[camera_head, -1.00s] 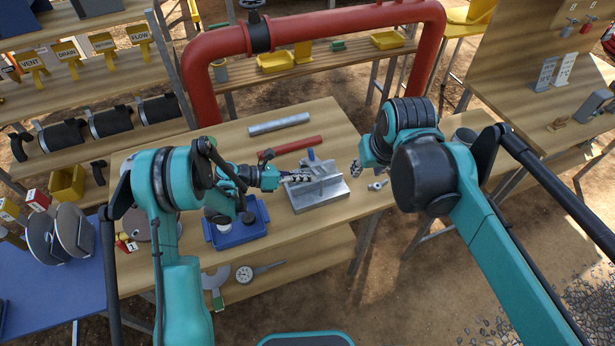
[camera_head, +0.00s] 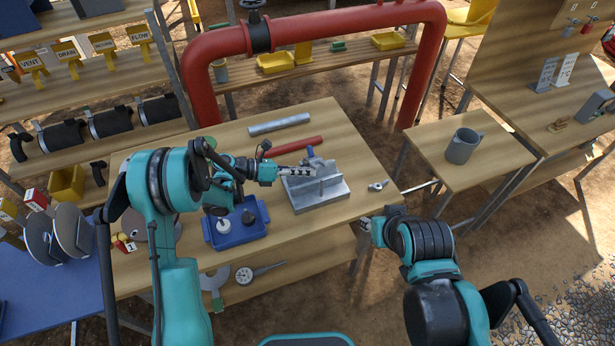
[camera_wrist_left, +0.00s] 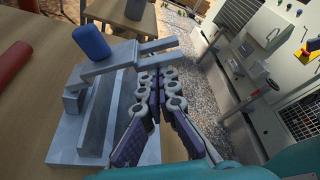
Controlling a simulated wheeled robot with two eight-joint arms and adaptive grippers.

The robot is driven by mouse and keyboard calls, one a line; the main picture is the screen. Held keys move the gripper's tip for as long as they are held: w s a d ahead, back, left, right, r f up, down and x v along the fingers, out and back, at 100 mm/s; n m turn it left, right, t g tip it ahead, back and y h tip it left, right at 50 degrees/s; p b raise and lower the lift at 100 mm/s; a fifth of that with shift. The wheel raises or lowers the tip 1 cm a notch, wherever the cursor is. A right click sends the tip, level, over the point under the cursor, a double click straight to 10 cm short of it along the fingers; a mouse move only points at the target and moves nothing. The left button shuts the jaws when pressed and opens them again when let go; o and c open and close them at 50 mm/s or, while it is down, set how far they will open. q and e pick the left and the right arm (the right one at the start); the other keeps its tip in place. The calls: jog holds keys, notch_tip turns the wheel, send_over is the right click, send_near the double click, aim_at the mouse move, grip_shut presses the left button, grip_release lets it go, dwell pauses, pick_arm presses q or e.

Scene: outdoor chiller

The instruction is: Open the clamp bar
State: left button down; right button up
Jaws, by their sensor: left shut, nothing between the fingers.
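The grey metal clamp fixture (camera_head: 320,197) sits on the wooden table. Its clamp bar (camera_wrist_left: 128,58) lies across the top in the left wrist view, with a blue handle (camera_wrist_left: 91,41) standing at its left part. The handle also shows in the head view (camera_head: 311,153). My left gripper (camera_head: 311,171) is shut and empty, reaching in from the left over the fixture. In the left wrist view its fingertips (camera_wrist_left: 155,76) are close to the bar's right part; I cannot tell if they touch. My right gripper (camera_head: 364,224) hangs by the table's right front edge, its fingers too small to judge.
A red rod (camera_head: 295,146) and a grey rod (camera_head: 279,124) lie behind the fixture. A blue tray (camera_head: 236,236) stands at its front left. A small metal part (camera_head: 378,186) lies to its right. A grey mug (camera_head: 462,147) stands on the right side table.

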pick_arm(q)
jog(key=shift+w+a+r+n, duration=0.1)
jog(key=shift+w+r+n, duration=0.2)
jog(key=w+a+r+b, duration=0.1)
jog(key=w+r+b, duration=0.1)
jog(key=w, duration=0.3)
jog(key=w+a+r+b, duration=0.2)
jog(key=w, duration=0.4)
jog(key=shift+a+r, duration=0.15)
jog(key=shift+a, duration=0.15)
dwell(0.4)
